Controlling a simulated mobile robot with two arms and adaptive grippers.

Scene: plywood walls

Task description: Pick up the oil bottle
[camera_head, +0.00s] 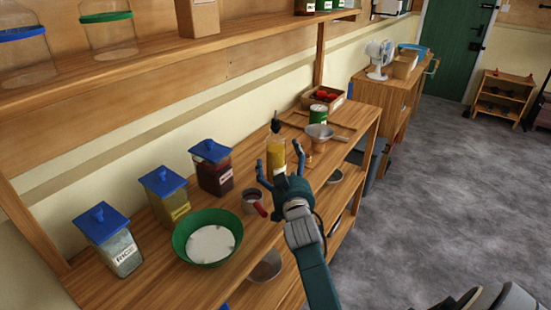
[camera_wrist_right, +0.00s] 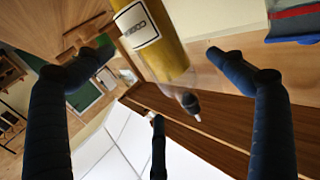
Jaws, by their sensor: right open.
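The oil bottle (camera_head: 276,154) stands upright on the wooden shelf unit, with yellow contents and a dark cap. In the right wrist view the bottle (camera_wrist_right: 168,62) shows close up, with a white label and its dark cap pointing down the picture. My right gripper (camera_head: 279,160) is open, its fingers spread on both sides of the bottle in the head view. In the wrist view its fingers (camera_wrist_right: 160,95) are apart from the bottle, with gaps showing on both sides. My left gripper is in neither view.
A metal cup with a red handle (camera_head: 252,202) and a green bowl (camera_head: 180,248) stand left of the bottle. Blue-lidded jars (camera_head: 212,170) line the wall side. A funnel (camera_head: 319,132), a green can (camera_head: 318,114) and a tray of red items (camera_head: 324,98) stand beyond. An upper shelf (camera_head: 150,75) overhangs.

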